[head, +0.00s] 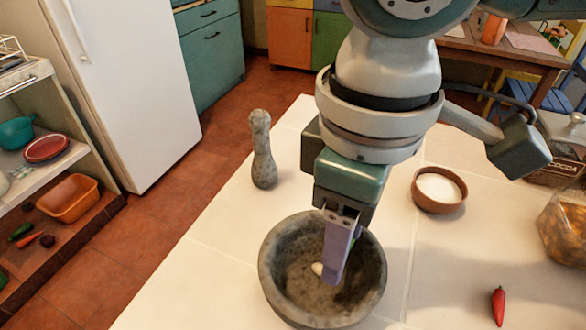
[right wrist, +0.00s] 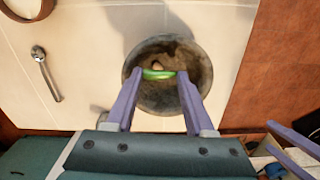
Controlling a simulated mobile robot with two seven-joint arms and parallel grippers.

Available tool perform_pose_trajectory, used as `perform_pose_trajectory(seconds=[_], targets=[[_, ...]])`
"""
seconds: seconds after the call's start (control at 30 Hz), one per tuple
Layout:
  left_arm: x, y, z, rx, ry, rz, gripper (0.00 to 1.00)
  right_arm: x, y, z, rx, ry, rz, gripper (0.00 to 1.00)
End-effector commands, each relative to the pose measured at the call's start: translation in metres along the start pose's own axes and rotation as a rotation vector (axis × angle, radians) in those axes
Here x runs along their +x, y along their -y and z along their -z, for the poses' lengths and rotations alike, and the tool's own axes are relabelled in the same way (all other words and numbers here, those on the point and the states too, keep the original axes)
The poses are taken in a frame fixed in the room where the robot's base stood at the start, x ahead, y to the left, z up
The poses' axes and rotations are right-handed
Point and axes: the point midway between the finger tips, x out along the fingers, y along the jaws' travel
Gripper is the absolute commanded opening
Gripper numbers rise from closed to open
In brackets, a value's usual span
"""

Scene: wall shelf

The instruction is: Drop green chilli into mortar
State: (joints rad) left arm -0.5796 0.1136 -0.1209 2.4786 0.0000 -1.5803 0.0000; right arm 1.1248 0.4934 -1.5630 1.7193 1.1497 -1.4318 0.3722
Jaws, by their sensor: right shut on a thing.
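The grey stone mortar (head: 276,290) stands on the white tiled table, and it also shows in the right wrist view (right wrist: 165,105). My right gripper (head: 338,275) points down over the mortar bowl. In the right wrist view its purple fingers are shut on a green chilli (right wrist: 158,74), held crosswise between the tips. The head view mostly hides the chilli behind the fingers. A small pale piece (head: 317,268) lies in the mortar. Two purple fingers of my left gripper (right wrist: 290,149) show at the lower right of the right wrist view, apart and with nothing seen between them.
A stone pestle (head: 263,150) stands left of the mortar. A bowl of white grains (head: 439,189), a red chilli (head: 498,305) and a jar (head: 565,225) are on the right. A spoon (right wrist: 45,73) lies near the bowl. The table's left edge drops to the floor.

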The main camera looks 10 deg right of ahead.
Motion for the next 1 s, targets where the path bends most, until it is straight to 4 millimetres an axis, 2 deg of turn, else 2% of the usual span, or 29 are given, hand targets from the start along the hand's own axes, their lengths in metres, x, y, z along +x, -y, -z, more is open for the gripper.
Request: perform_pose_trajectory(seconds=[0.23,0.27,0.53,0.87,1.0], targets=[[0.0,0.002,-0.001,0.006,0.001,0.005,1.0,-0.001,0.0,0.0,0.0,0.0,-0.001,0.09],[0.0,0.002,-0.001,0.007,0.001,0.006,1.0,-0.001,0.0,0.0,0.0,0.0,-0.001,0.57],[0.0,0.003,-0.001,0.009,0.001,0.008,1.0,0.0,-0.001,0.0,0.001,0.0,-0.002,0.87],[0.0,0.003,-0.001,0.008,0.001,0.008,1.0,0.0,-0.001,0.0,0.002,0.002,-0.003,0.89],[-0.002,0.002,0.0,0.007,0.0,0.007,1.0,-0.012,-0.002,0.0,0.004,-0.001,-0.004,0.89]])
